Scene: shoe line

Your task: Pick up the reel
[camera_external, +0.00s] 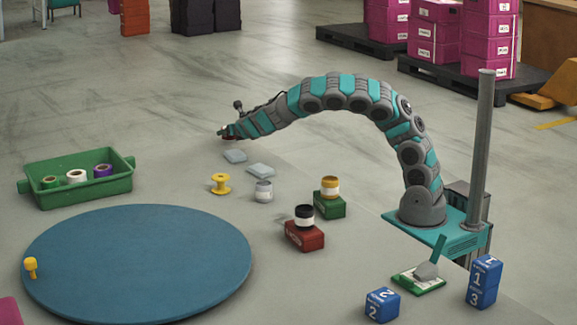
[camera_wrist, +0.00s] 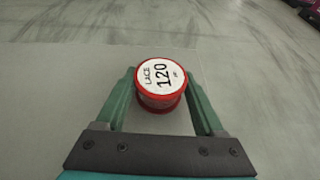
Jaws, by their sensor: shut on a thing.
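A red reel (camera_wrist: 160,84) with a white round label reading "LACE 120" sits between the fingers in the wrist view. My gripper (camera_wrist: 162,88) is shut on it, with one green finger on each side. In the external view my gripper (camera_external: 226,134) is at the far end of the arched arm, low near the floor. Only a small dark red bit of the reel (camera_external: 231,138) shows there under the gripper. I cannot tell whether the reel touches the floor.
A green crate (camera_external: 84,194) holds several reels at the left. A yellow spool (camera_external: 221,184), grey pouches (camera_external: 260,170) and a jar (camera_external: 263,191) lie nearer. A large blue round mat (camera_external: 137,265) is at front left. Red (camera_external: 304,235) and green (camera_external: 329,205) boxes carry jars.

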